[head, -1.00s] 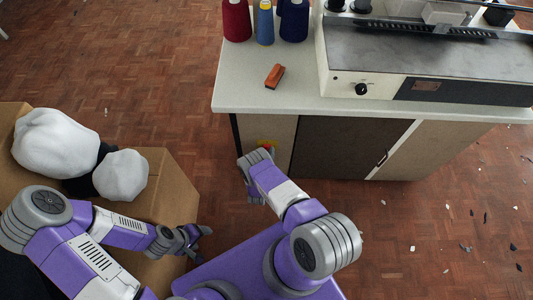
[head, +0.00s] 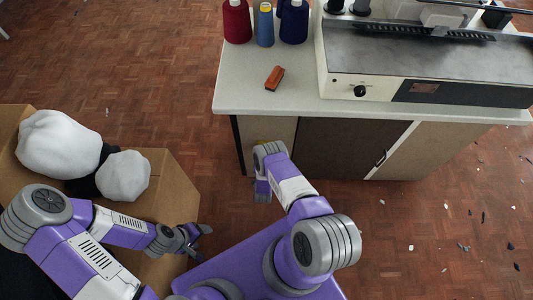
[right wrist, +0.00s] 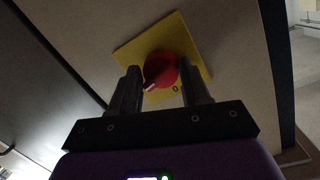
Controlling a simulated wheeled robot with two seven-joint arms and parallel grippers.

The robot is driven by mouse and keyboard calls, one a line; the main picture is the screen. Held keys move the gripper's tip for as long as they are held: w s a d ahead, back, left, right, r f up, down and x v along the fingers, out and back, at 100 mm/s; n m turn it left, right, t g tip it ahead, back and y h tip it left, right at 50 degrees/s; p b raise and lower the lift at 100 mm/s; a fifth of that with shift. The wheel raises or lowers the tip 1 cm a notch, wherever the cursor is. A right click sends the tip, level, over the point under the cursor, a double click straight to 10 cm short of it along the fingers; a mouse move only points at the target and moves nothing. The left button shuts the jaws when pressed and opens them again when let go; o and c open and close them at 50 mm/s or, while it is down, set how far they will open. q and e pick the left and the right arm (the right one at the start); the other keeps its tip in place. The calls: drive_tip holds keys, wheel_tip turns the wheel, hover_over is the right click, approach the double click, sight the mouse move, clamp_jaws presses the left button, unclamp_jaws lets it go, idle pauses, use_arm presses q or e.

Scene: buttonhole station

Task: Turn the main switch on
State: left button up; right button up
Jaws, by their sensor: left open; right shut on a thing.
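The main switch is a red rotary knob (right wrist: 160,70) on a yellow plate (right wrist: 190,50), seen in the right wrist view on the cabinet's front panel. A white mark shows on the knob's lower left, and a "0" is printed on the plate below it. My right gripper (right wrist: 162,88) has a finger on each side of the knob and is shut on it. In the head view my right wrist covers nearly all of the switch. My left gripper (head: 192,241) is open and empty beside the cardboard box.
The cabinet (head: 345,148) carries a worktop (head: 240,92) with thread cones (head: 237,22), an orange-brown block (head: 274,77) and a machine (head: 430,60). A cardboard box (head: 175,185) with white bundles (head: 58,145) stands at left. Scraps lie on the floor at right.

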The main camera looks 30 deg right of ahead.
drive_tip(key=shift+a+m+y, duration=0.15)
drive_tip(key=shift+m+y, duration=0.15)
drive_tip(key=shift+m, duration=0.7)
drive_tip(key=o, duration=1)
drive_tip(key=p+v, duration=0.3)
drive_tip(key=v, duration=0.4)
drive_tip(key=shift+s, duration=0.3)
